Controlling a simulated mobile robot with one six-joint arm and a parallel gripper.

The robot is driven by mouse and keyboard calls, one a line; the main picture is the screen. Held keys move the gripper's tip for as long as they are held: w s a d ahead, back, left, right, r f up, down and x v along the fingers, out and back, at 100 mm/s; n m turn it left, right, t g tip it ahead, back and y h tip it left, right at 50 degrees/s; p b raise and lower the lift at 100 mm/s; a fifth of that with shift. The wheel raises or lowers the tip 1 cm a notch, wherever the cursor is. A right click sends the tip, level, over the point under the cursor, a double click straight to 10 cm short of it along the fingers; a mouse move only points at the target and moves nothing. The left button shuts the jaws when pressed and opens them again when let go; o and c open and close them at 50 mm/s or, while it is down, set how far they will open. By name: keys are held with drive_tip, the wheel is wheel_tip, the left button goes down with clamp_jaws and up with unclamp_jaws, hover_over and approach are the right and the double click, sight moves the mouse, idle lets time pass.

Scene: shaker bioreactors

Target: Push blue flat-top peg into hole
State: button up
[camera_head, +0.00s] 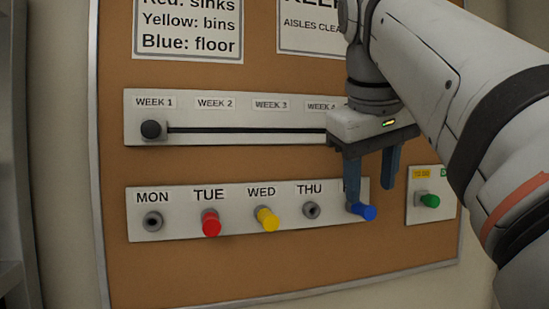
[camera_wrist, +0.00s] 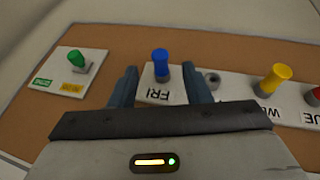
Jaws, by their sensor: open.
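The blue flat-top peg (camera_head: 363,211) sticks out from the right end of the white day board (camera_head: 180,228), and its shaft reaches the board. In the wrist view the blue peg (camera_wrist: 161,64) stands at the FRI label, between the two fingers and beyond their tips. My gripper (camera_head: 370,190) is open, its fingers pointing down, just above and around the peg in the head view. My gripper also shows in the wrist view (camera_wrist: 160,85), with no finger seen touching the peg. The FRI hole around the peg's base is hidden or too small to judge.
A red peg (camera_head: 211,223) and a yellow peg (camera_head: 267,218) stick out at TUE and WED. The MON (camera_head: 152,222) and THU (camera_head: 312,210) holes are empty. A green peg (camera_head: 430,201) sits on a small plate at right. A week slider (camera_head: 151,129) is above.

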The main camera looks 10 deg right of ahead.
sight(370, 208)
drive_tip(key=shift+x, duration=2)
drive_tip(key=shift+c, duration=0.3)
clamp_jaws()
drive_tip(key=shift+s, duration=0.6)
drive_tip(key=shift+s, duration=0.25)
drive_tip(key=shift+s, duration=0.4)
